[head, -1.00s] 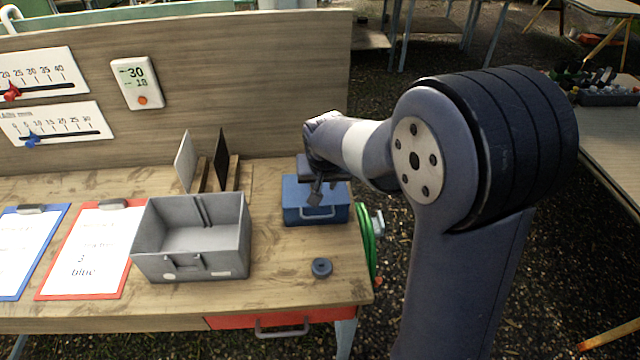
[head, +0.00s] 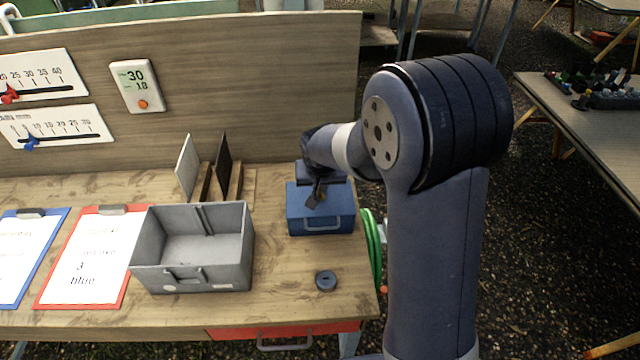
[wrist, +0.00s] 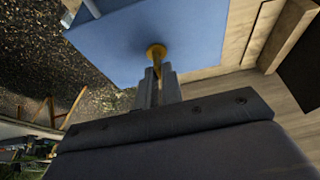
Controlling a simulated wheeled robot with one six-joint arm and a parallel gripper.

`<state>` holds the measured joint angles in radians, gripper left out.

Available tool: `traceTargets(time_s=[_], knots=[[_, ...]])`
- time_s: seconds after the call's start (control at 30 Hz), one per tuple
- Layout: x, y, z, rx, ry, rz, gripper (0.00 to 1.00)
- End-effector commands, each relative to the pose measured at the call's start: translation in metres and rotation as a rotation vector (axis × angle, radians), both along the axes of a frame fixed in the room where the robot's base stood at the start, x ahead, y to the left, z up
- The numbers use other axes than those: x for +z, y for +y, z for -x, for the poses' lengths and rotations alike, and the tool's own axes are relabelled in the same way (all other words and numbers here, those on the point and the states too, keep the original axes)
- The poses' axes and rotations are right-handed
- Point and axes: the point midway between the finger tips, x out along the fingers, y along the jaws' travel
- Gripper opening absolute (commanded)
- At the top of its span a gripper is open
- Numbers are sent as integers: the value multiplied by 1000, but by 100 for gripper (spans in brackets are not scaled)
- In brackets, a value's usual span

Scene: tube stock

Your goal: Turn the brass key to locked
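The brass key (wrist: 156,52) sticks out from a face of the blue box (wrist: 120,28) in the wrist view. My gripper (wrist: 158,73) has its two fingers close together, with the key's near end between the fingertips. In the head view the blue box (head: 320,222) stands on the right part of the workbench.
A grey open bin (head: 240,274) stands left of the box, with a dark round piece (head: 326,280) in front. A green hose (head: 372,250) hangs at the bench's right edge. Upright panels (head: 188,168) stand behind. Clipboards (head: 112,209) lie at left.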

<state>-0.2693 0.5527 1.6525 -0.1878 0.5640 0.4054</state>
Motion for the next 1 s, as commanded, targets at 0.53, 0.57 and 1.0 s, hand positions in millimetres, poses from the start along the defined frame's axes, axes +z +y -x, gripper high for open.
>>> traceTargets(time_s=[0.53,0.57,1.0], knots=[[0,0,0,20,0,-1,0],[0,0,0,27,0,-1,0],[-2,-3,-1,292,-2,-1,0]])
